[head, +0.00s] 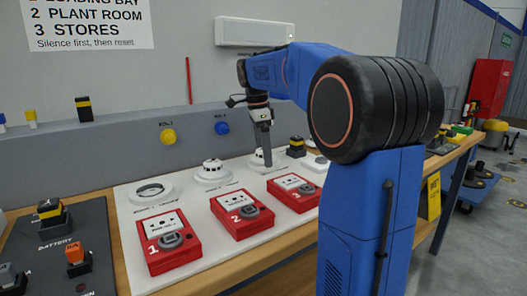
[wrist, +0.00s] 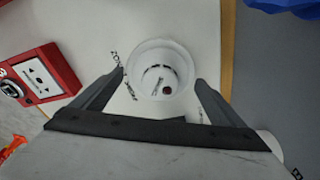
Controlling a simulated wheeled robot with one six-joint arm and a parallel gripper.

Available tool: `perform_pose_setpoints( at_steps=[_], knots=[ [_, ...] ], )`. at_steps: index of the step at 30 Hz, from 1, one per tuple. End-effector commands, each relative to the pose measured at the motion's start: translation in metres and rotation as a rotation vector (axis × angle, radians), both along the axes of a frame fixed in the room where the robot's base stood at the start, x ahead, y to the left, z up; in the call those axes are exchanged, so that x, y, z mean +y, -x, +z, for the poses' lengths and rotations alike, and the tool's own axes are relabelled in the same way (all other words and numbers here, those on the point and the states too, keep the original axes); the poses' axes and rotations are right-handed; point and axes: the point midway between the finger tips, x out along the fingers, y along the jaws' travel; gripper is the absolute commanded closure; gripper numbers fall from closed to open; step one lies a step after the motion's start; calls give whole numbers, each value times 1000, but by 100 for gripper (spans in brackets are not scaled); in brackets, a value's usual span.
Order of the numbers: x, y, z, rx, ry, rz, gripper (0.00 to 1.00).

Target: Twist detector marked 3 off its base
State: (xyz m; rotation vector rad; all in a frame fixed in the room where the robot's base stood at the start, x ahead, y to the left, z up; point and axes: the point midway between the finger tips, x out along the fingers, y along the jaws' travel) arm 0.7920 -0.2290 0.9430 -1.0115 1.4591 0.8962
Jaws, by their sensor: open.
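A round white detector (wrist: 160,75) on its white base lies between my two open fingertips in the wrist view, with visible gaps at its dome. It also shows in the head view (head: 257,161), in the row behind the red call point marked 3 (head: 294,191). My gripper (head: 266,160) points down at it and partly hides it. Farther left is an open ring-shaped base (head: 151,191) without a dome.
Red call points 1 (head: 169,242) and 2 (head: 241,213) stand in front on the white board (head: 205,258). A black-and-yellow block (head: 296,146) and a flat white disc (head: 315,163) lie right of the detector. A grey wall ledge with yellow (head: 168,137) and blue (head: 222,128) knobs runs behind.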

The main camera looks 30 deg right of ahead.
Motion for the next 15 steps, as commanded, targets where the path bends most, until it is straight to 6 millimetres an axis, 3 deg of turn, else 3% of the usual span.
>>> perform_pose_setpoints(
  at_steps=[5,10,15],
  knots=[
    [0,0,0,0,0,0,10],
    [0,0,0,0,0,0,50],
    [0,0,1,0,0,22,54]
  ],
)
